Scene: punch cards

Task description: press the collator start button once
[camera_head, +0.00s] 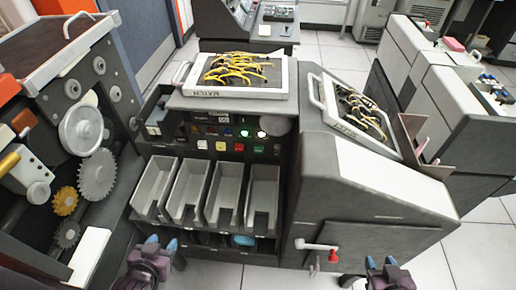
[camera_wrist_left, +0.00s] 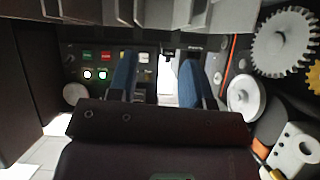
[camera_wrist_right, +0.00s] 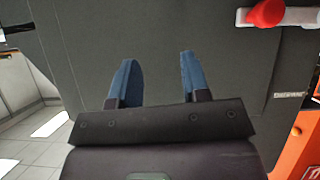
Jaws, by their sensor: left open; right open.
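The collator's control panel sits above a row of grey card bins in the head view. Its lower row has a white button (camera_head: 202,144), a yellow button (camera_head: 221,146), a red button (camera_head: 239,147) and a green button (camera_head: 258,149). Labels are too small to read, so I cannot tell which is marked start. The left wrist view shows the panel upside down, with the green button (camera_wrist_left: 88,56) and red button (camera_wrist_left: 106,57). My left gripper (camera_head: 162,243) is open and empty, in front of and below the bins. My right gripper (camera_head: 381,262) is open and empty before the grey cabinet.
Grey bins (camera_head: 188,190) project below the panel. A red-knobbed handle (camera_head: 333,256) sticks out of the right cabinet (camera_head: 350,190). A gear machine (camera_head: 97,175) stands at the left. Two panel lamps (camera_head: 245,133) glow.

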